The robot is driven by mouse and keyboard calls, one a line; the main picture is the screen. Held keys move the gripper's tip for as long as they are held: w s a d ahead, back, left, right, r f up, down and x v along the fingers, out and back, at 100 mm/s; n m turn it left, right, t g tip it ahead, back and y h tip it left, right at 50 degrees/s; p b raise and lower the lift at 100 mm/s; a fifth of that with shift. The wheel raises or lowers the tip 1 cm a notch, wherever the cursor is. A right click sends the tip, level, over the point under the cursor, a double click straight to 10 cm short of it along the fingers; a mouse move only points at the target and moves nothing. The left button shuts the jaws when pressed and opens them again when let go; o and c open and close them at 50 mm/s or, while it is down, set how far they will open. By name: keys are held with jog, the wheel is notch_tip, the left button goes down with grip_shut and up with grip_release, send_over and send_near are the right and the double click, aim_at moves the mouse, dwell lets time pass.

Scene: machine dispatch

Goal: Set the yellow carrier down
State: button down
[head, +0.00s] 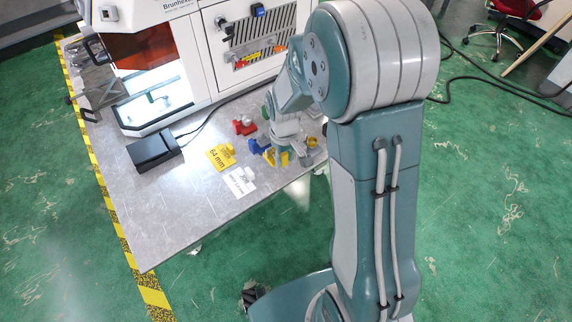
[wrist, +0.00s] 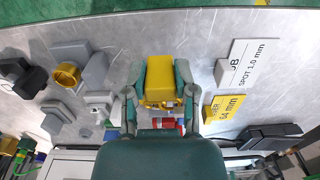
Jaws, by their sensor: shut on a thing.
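The yellow carrier (wrist: 160,78) is a blocky yellow piece in the middle of the wrist view, between the two fingers of my gripper (wrist: 160,97). The fingers are shut on it from left and right. In the head view the carrier (head: 281,159) shows low over the front right part of the grey table (head: 165,205), beneath my arm. My gripper (head: 283,146) is partly hidden there by my own wrist. I cannot tell whether the carrier's underside touches the table.
A yellow card (head: 220,157) and a white card (head: 239,181) stand left of the carrier. A red part (head: 243,126) and a blue part (head: 257,147) are close by. A black box (head: 153,150) lies farther left. Grey blocks and a yellow ring (wrist: 67,75) stand on the carrier's other side.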

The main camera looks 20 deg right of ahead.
aim_at(286, 173)
jog(key=f, duration=0.2)
jog(key=shift+s+d+f, duration=0.1)
jog(key=shift+d+f, duration=0.2)
jog(key=shift+f, duration=0.1)
jog(key=shift+a+f, duration=0.1)
jog(key=shift+f, duration=0.3)
jog(key=shift+f, duration=0.1)
jog(key=shift+c, duration=2)
grip_release()
